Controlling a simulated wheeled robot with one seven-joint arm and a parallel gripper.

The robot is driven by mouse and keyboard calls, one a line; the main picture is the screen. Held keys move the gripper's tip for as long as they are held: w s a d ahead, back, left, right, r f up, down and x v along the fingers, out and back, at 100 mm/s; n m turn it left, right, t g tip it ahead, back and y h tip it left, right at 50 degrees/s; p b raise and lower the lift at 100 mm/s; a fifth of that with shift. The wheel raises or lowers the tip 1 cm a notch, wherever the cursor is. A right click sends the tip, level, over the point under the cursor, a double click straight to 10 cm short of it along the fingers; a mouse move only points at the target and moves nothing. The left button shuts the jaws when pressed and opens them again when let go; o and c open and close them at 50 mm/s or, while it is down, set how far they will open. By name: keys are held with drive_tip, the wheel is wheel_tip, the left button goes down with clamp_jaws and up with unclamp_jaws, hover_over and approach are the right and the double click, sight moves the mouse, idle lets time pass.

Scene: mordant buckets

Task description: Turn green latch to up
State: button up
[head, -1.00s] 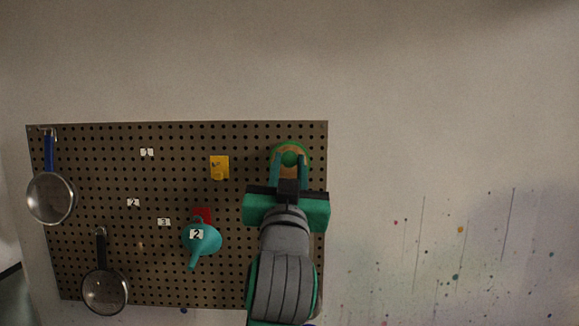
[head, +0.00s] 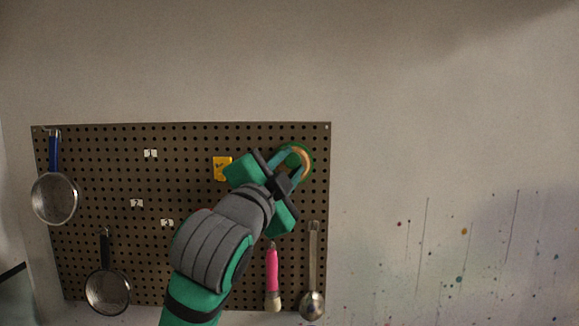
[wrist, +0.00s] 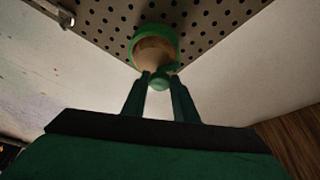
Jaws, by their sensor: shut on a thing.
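The green latch (head: 294,152) is mounted at the upper right of the pegboard (head: 110,181). It has a round green plate with a tan disc inside and a green knob, and my fingers partly hide it in the head view. In the wrist view the latch's green rim and tan face (wrist: 156,45) are just beyond my fingertips, with the green knob (wrist: 159,80) between them. My gripper (head: 290,161) is shut on the latch's knob, and it comes in tilted from the lower left. The latch's exact angle is hard to read.
Two strainers (head: 54,199) hang at the left of the board. A yellow piece (head: 222,168) is left of my gripper. A pink-handled brush (head: 272,268) and a metal ladle (head: 313,265) hang below.

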drive_tip(key=m+g, duration=0.1)
drive_tip(key=m, duration=0.3)
drive_tip(key=m+g, duration=0.1)
drive_tip(key=m, duration=0.1)
drive_tip(key=shift+a+r+m+g, duration=0.1)
drive_tip(key=shift+r+m+g, duration=0.2)
drive_tip(key=shift+m, duration=0.1)
drive_tip(key=m+g, duration=0.1)
drive_tip(key=m, duration=0.1)
drive_tip(key=m+y, duration=0.1)
drive_tip(key=m, duration=0.2)
drive_tip(key=shift+r+g, duration=0.15)
drive_tip(key=shift+g, duration=0.25)
drive_tip(key=o, duration=1)
drive_tip(key=v, duration=1)
drive_tip(key=shift+s+r, duration=0.1)
drive_tip(key=shift+s, duration=0.3)
